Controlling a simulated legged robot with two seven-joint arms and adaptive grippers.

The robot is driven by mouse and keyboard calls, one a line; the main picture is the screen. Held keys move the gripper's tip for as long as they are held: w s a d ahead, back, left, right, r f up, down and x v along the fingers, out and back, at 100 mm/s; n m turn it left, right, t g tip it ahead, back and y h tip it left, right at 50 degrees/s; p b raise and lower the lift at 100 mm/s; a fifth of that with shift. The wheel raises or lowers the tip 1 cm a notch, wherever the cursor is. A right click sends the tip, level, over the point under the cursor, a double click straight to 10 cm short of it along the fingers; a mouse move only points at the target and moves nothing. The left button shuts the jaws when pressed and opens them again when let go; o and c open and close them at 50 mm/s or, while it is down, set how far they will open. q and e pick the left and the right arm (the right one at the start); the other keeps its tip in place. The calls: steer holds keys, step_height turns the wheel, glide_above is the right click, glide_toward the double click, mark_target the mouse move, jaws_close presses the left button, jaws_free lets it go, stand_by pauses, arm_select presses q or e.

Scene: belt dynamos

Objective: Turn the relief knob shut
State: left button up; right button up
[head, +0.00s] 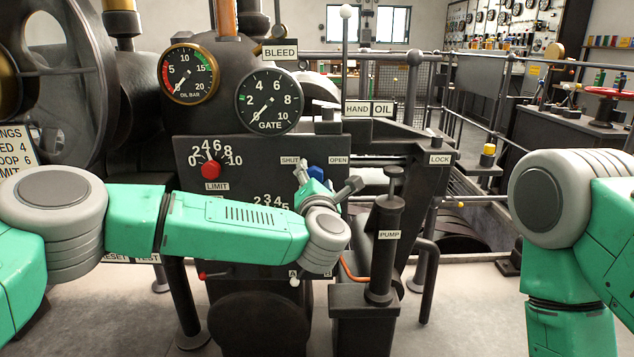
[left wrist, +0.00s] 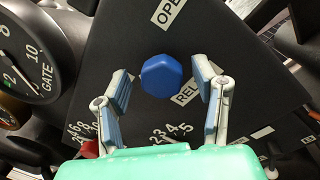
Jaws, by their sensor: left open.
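The relief knob is a blue faceted knob (head: 317,172) on the dark panel, between the SHUT label (head: 290,161) and the OPEN label (head: 338,160). In the left wrist view the blue knob (left wrist: 162,76) appears whole, with part of a RELIEF label beside it. My left gripper (head: 328,180) is open in front of the panel, one finger on each side of the knob. In the left wrist view its fingers (left wrist: 160,70) flank the knob with a gap on both sides; I cannot tell how far short of it they are. My right gripper is out of view.
A red LIMIT knob (head: 211,170) sits left on the same panel (head: 250,150), below the OIL BAR gauge (head: 188,74) and GATE gauge (head: 269,101). The black pump (head: 385,245) stands close to the right of my left gripper. Railings run behind.

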arm_select(q)
steer(key=s, duration=1.2)
steer(key=s+d+f+m+g+h+p, duration=0.2)
steer(key=s+f+m+g+h+p, duration=0.45)
steer(key=f+m, duration=0.8)
steer(key=s+a+f+m+g, duration=0.4)
steer(key=s+a+f+m, duration=0.3)
steer(key=s, duration=0.4)
steer(key=s+a+f+m+g+y+p, duration=0.2)
steer(key=s+a+m+g, duration=0.1)
steer(key=s+a, duration=0.7)
steer(key=s+a+f+m+g+y+p, duration=0.2)
steer(key=s+a+m+g+y+p, duration=0.1)
steer(key=s+a, duration=0.6)
steer(key=a+m+g, duration=0.1)
steer(key=a+g, duration=0.1)
steer(key=a, duration=0.2)
steer(key=shift+s+f, duration=0.15)
steer(key=shift+s, duration=0.2)
steer(key=shift+a+y, duration=0.1)
steer(key=shift+y, duration=0.15)
